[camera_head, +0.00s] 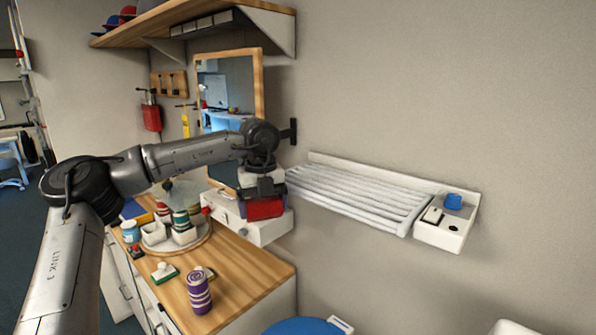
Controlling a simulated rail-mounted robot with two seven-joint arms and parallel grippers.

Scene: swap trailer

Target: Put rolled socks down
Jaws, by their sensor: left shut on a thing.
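My left gripper (263,194) hangs down over the white box at the back of the wooden counter, with its arm coming in from the left. It is shut on a red bundle (265,209), held at the box's front right; the fingers hide part of it, and I cannot tell whether it touches the box. A purple-and-white striped roll (199,292) stands upright on the counter near its front. Green striped rolls (181,220) stand among white cups on a round tray (205,238). My right gripper is not in view.
The white box (270,232) stands by the wall. A white slatted rack (360,196) and a small panel with a blue knob (453,201) are on the right wall. A green-and-white block (164,272) lies on the counter. The counter's right front is clear.

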